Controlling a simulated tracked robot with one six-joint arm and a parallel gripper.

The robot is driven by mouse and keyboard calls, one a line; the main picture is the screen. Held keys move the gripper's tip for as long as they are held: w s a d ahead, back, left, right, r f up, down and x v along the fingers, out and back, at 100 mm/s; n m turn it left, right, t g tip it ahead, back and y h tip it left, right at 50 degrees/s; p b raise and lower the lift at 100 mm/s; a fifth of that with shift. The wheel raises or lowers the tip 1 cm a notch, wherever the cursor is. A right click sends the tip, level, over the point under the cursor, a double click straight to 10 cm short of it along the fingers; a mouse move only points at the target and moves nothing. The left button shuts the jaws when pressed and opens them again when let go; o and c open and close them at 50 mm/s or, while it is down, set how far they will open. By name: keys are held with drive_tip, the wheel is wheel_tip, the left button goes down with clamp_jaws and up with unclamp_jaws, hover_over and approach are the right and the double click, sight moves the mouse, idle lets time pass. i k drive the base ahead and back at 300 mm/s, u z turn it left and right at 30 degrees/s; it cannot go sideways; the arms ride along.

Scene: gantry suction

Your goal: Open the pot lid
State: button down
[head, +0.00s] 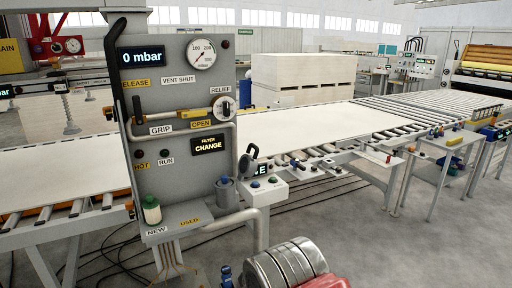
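A small grey pot (225,194) stands at the lower right of the grey control panel (180,100), below the "FILTER CHANGE" display (210,145). The pot is small in the picture, so I cannot make out a latch or clamp on the lid. My gripper is not in view.
A shelf (185,232) marked NEW and USED juts out below the panel, with a green-capped bottle (151,210) on it. A button box (264,188) stands right of the pot. A metal cylinder (285,264) is in front. White sheets (300,128) lie on rollers behind.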

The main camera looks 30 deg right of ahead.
sight(247, 165)
drive_tip(key=z, duration=0.05)
drive_tip(key=i, duration=1.3)
